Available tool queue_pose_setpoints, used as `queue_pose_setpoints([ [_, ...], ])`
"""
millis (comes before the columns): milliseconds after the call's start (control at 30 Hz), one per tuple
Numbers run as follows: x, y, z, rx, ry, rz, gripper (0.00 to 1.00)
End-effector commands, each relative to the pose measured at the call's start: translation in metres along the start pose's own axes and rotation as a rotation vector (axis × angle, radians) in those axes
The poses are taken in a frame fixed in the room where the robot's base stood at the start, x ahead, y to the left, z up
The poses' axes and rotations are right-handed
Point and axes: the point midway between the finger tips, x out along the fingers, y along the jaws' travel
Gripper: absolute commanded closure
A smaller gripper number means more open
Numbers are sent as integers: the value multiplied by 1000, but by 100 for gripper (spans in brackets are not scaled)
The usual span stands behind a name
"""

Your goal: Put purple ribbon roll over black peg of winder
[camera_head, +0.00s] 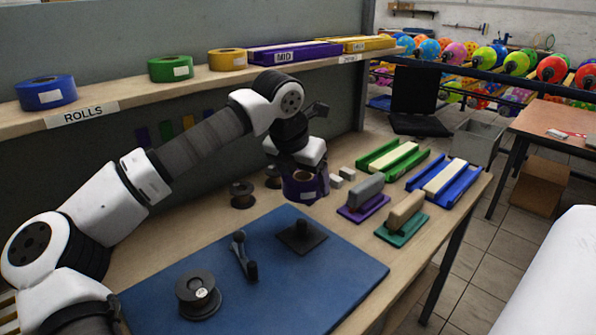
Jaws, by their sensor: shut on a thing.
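The purple ribbon roll (318,190) hangs in my gripper (300,172), which is shut on it. The roll is in the air over the far part of the blue mat, its open top partly hidden by the gripper. A black square base (318,240) lies on the mat below and nearer to the camera, with a short upright black peg (301,228) at its middle. The peg is bare, and the roll is apart from it. A dark crank-like piece (241,250) and a dark grey spool (198,292) sit on the mat to the left. I cannot tell whether these are joined.
The blue mat (350,268) covers the front of the workbench. Grey and tan blocks on purple (362,212) and teal (402,238) bases stand to its right, with green and blue trays behind. Small dark spools (243,196) stand behind the mat. A shelf (130,98) holds other rolls.

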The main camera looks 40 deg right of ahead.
Motion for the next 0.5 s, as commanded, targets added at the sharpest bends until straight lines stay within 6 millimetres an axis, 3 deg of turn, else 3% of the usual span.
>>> queue_pose_setpoints([
  [500,29,0,-12,0,1,0,48],
])
